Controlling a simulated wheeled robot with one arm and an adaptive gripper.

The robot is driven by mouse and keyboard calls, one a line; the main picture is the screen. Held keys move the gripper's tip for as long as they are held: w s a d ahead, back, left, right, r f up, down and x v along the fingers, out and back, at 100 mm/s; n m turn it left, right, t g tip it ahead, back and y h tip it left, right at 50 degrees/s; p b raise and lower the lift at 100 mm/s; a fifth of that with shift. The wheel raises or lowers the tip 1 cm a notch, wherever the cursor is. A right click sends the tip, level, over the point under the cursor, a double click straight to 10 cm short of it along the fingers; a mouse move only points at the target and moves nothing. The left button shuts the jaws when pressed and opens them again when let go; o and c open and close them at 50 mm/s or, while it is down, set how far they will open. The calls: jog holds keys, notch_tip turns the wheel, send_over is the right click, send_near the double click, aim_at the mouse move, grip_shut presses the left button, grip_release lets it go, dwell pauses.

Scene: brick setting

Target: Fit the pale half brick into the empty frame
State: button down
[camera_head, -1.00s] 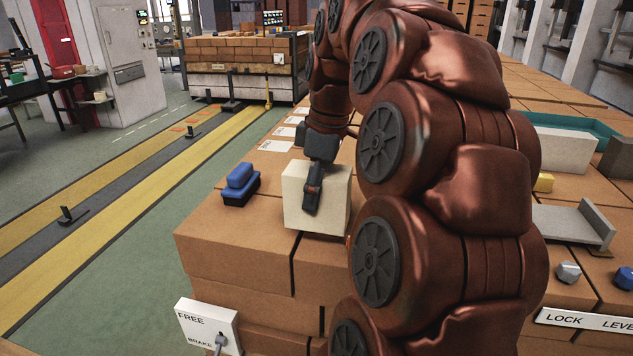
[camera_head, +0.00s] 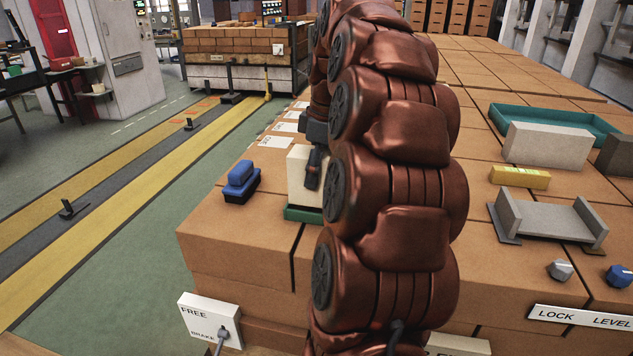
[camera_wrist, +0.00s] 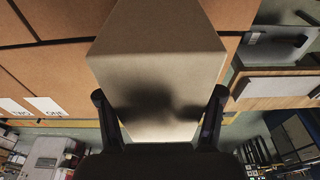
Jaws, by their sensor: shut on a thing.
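The pale half brick (camera_head: 298,172) is in my gripper (camera_head: 313,170), left of my arm in the head view. In the wrist view the brick (camera_wrist: 157,50) fills the middle, with one finger on each side of it, and my gripper (camera_wrist: 159,94) is shut on it. A green flat piece (camera_head: 303,214) shows just below the brick; whether they touch is unclear. My arm hides the brick's right side. A grey, open-topped frame (camera_head: 547,218) with two upright sides stands empty at the right of the brick surface.
A blue brush (camera_head: 241,182) lies left of the brick. A yellow block (camera_head: 520,177), a pale block (camera_head: 548,146) and a green tray (camera_head: 497,113) are beyond the frame. Grey (camera_head: 560,269) and blue knobs (camera_head: 619,276) stand in front. A FREE/BRAKE box (camera_head: 209,320) is at front left.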

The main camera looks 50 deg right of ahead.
jog(key=shift+f+p, duration=0.5)
jog(key=shift+f, duration=1.25)
jog(key=shift+f, duration=0.15)
jog(key=shift+c, duration=0.9)
grip_release()
jog(key=shift+s+d+r+b, duration=0.2)
jog(key=shift+r+b, duration=0.1)
jog(key=shift+r, duration=1.3)
jog(key=shift+s+d+r+b, duration=0.1)
jog(key=shift+s+r+b, duration=0.15)
jog(key=shift+r, duration=1.4)
jog(key=shift+s+d+r+b, duration=0.15)
jog(key=shift+r+b, duration=0.2)
jog(key=shift+r, duration=1.25)
jog(key=shift+s+r+p, duration=0.2)
jog(key=shift+r+p, duration=1.05)
